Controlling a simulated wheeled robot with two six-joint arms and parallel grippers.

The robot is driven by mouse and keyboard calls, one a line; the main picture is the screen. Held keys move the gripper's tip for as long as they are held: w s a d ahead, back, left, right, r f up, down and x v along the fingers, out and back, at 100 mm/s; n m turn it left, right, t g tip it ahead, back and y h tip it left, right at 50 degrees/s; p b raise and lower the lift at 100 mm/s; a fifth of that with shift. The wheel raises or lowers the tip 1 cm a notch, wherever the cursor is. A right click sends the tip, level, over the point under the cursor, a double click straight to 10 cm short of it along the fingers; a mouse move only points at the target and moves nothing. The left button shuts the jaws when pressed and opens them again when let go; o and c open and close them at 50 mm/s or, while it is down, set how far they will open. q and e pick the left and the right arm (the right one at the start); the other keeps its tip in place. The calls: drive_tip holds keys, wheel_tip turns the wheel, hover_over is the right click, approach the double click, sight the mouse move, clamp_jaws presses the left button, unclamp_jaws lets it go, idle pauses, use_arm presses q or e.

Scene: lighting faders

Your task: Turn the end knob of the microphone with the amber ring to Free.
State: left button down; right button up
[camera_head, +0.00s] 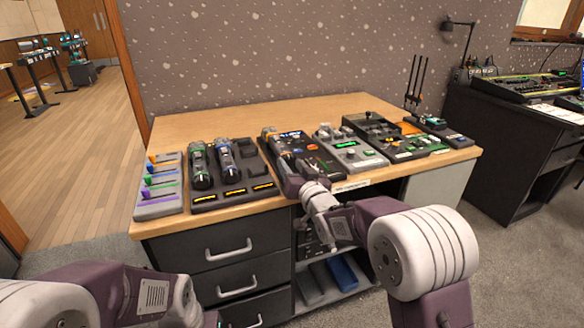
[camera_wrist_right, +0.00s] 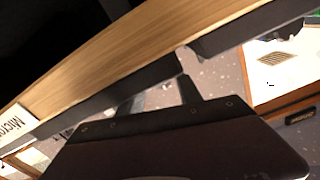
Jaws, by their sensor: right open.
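In the head view a dark tray (camera_head: 228,199) near the left of the desk holds a microphone with a green ring (camera_head: 200,166) and one with a blue ring (camera_head: 225,158). The tray's right-hand place looks dark and bare. A small piece with an orange tint (camera_head: 268,132) shows behind my right arm; I cannot tell if it is the amber-ringed microphone. Its end knob cannot be made out. My right gripper (camera_head: 288,180) is open at the desk's front edge, right of the tray; its fingers also show in the right wrist view (camera_wrist_right: 163,95). My left gripper is out of view.
A fader panel (camera_head: 159,188) stands left of the tray. Several control units, one with a green display (camera_head: 349,146), fill the desk to the right. The wooden desk (camera_head: 185,128) is clear along its back. Drawers (camera_head: 230,247) lie below its front edge.

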clamp_jaws()
drive_tip(key=n+b, duration=0.1)
drive_tip(key=n, duration=0.2)
drive_tip(key=shift+f, duration=0.1)
drive_tip(key=n+b, duration=0.1)
drive_tip(key=n, duration=0.1)
drive_tip(key=shift+n, duration=0.4)
unclamp_jaws()
